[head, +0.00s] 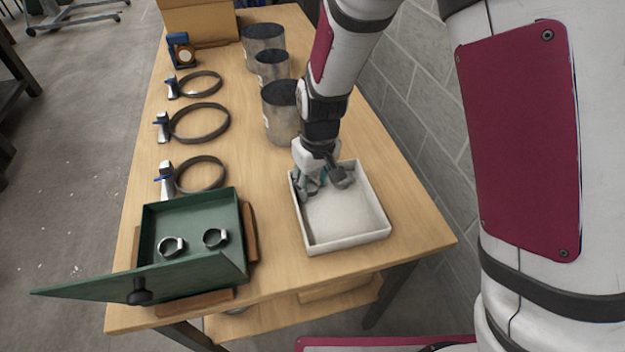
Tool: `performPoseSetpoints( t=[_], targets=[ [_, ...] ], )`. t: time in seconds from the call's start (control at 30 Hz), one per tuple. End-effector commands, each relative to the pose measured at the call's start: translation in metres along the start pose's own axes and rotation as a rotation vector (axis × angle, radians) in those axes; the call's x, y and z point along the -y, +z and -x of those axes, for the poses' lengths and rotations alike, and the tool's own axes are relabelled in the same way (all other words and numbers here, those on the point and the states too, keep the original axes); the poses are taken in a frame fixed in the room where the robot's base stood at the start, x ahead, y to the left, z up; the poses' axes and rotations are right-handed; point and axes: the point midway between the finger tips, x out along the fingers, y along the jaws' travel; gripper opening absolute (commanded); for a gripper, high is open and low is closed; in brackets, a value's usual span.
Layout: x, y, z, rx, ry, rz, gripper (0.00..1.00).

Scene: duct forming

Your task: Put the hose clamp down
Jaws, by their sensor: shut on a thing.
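My gripper (325,183) points down into the far end of the white tray (377,236). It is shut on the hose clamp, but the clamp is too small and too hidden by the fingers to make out. Two small ring-shaped hose clamps, one on the left (171,246) and one on the right (215,237), lie apart inside the open green box (192,205). The visible floor of the white tray in front of my gripper is bare.
Three large rings with upright clips, near (203,174), middle (200,123) and far (201,84), lie along the table's left side. Several metal duct cylinders (283,115) stand behind the tray. The green lid (140,284) juts out at front left. A block wall (420,115) borders the right.

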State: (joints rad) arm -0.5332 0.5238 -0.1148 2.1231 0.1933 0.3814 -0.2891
Motion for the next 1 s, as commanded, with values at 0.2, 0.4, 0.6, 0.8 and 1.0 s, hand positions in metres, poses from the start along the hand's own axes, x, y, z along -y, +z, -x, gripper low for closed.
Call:
performPoseSetpoints(
  t=[0.2, 0.4, 0.6, 0.8, 1.0],
  targets=[
    [0.0, 0.0, -0.003, 0.0, 0.0, 0.0, 0.49],
    [0.0, 0.0, -0.002, 0.0, 0.0, 0.0, 0.49],
    [0.0, -0.001, 0.011, -0.003, 0.0, 0.0, 0.49],
    [0.001, -0.001, 0.05, -0.006, 0.0, 0.001, 0.49],
    [0.0, -0.001, 0.089, -0.004, 0.0, 0.0, 0.49]
  ],
)
